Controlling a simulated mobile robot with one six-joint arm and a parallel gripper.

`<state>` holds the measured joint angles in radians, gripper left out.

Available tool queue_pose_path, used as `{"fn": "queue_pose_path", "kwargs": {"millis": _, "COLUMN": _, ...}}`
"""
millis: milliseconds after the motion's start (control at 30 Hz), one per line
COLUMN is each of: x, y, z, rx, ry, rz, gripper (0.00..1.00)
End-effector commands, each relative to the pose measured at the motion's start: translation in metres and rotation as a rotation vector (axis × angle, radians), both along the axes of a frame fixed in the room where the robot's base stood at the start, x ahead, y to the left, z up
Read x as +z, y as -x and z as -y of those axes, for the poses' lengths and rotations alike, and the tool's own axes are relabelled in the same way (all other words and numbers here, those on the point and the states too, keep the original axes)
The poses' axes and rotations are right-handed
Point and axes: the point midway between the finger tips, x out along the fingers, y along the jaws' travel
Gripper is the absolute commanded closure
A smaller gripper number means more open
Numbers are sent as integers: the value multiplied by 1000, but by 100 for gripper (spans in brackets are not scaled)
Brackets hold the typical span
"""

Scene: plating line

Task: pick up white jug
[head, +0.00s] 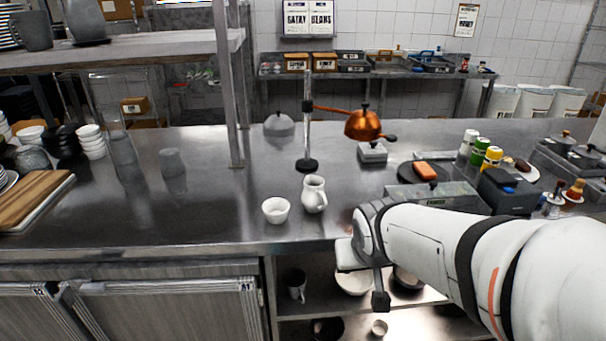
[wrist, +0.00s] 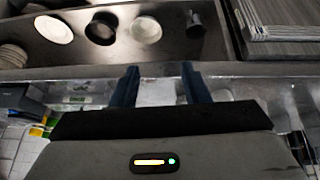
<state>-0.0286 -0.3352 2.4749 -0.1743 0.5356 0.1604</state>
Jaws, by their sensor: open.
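The white jug (head: 314,196) stands upright on the steel counter (head: 230,215), near its front edge in the head view. I cannot make it out in the wrist view. My gripper (head: 377,285) is in front of the counter edge, to the right of the jug and lower in the picture, apart from it. In the wrist view my gripper (wrist: 160,86) has its two dark fingers spread with nothing held between them. My arm hides part of the counter and the lower shelf.
A white bowl (head: 276,211) stands just left of the jug. Behind it is a metal post (head: 307,125) with a copper pot (head: 363,125). A dark box (head: 508,190) and bottles stand to the right. Bowls sit on the shelf below. The counter left of the bowl is clear.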

Motion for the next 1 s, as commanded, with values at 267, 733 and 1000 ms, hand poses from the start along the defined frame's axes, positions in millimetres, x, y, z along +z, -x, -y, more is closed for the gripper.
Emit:
{"fn": "queue_pose_path", "kwargs": {"millis": 267, "x": -30, "y": -124, "z": 18, "rx": 121, "ry": 37, "rz": 366, "gripper": 59}}
{"fn": "queue_pose_path", "kwargs": {"millis": 733, "x": -55, "y": -219, "z": 3, "rx": 329, "ry": -176, "rz": 976, "gripper": 59}}
{"fn": "queue_pose_path", "kwargs": {"millis": 1000, "x": -54, "y": -226, "z": -6, "rx": 369, "ry": -250, "rz": 1075, "gripper": 59}}
